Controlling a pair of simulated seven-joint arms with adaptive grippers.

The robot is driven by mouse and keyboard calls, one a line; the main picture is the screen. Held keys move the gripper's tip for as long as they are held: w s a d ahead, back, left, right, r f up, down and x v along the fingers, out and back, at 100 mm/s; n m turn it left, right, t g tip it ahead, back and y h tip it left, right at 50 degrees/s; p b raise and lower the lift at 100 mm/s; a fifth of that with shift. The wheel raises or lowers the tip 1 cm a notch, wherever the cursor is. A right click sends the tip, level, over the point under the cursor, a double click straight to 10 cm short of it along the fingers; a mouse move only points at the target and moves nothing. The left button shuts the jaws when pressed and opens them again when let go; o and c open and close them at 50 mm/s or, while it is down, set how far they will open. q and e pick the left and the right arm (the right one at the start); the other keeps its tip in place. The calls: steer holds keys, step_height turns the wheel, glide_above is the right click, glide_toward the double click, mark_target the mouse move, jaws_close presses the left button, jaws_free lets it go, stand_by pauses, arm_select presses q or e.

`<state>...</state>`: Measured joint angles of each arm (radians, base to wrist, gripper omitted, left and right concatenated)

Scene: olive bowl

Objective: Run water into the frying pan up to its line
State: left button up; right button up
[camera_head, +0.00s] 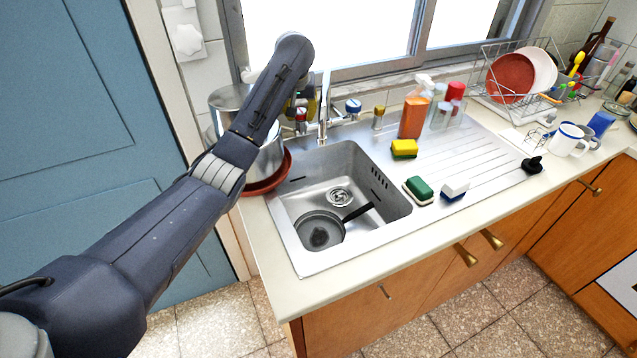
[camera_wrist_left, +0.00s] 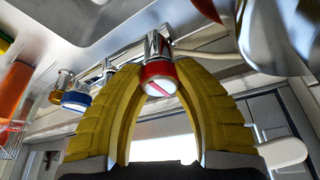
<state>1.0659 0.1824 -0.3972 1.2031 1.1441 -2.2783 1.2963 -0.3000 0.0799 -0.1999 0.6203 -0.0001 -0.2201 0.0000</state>
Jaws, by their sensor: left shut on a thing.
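The dark frying pan (camera_head: 309,221) lies flat in the left front of the sink basin, its black handle pointing right and back. I cannot make out a fill line or any water in it. The chrome tap spout (camera_head: 323,118) stands behind the basin, and no stream shows below it. My left gripper (camera_head: 301,104) is at the red-ringed tap knob (camera_head: 301,115), left of the spout. In the left wrist view its yellow fingers (camera_wrist_left: 157,72) are shut on the red knob (camera_wrist_left: 158,70). The blue knob (camera_head: 353,106) also shows in the wrist view (camera_wrist_left: 76,99). My right gripper is out of view.
Stacked steel pots (camera_head: 232,98) and a reddish dish (camera_head: 268,181) stand left of the sink, beside my left arm. Sponges (camera_head: 418,190), an orange spray bottle (camera_head: 413,115) and jars stand to the right. A dish rack (camera_head: 520,80) is at the far right.

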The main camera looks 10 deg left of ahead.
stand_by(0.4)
arm_select(q)
steer(key=shift+d+n+y, duration=0.15)
steer(key=shift+n+y, duration=0.25)
steer(key=shift+n, duration=0.4)
steer(key=n+y, duration=0.1)
steer(key=n, duration=0.2)
steer(key=shift+n+g, duration=0.4)
stand_by(1.1)
steer(key=shift+a+m, duration=0.2)
steer(key=shift+m, duration=0.5)
stand_by(0.5)
steer(key=m+h, duration=0.1)
steer(key=m, duration=0.1)
steer(key=m+t, duration=0.1)
steer(key=m, duration=0.1)
steer(key=shift+m+h, duration=0.3)
steer(key=shift+h, duration=0.1)
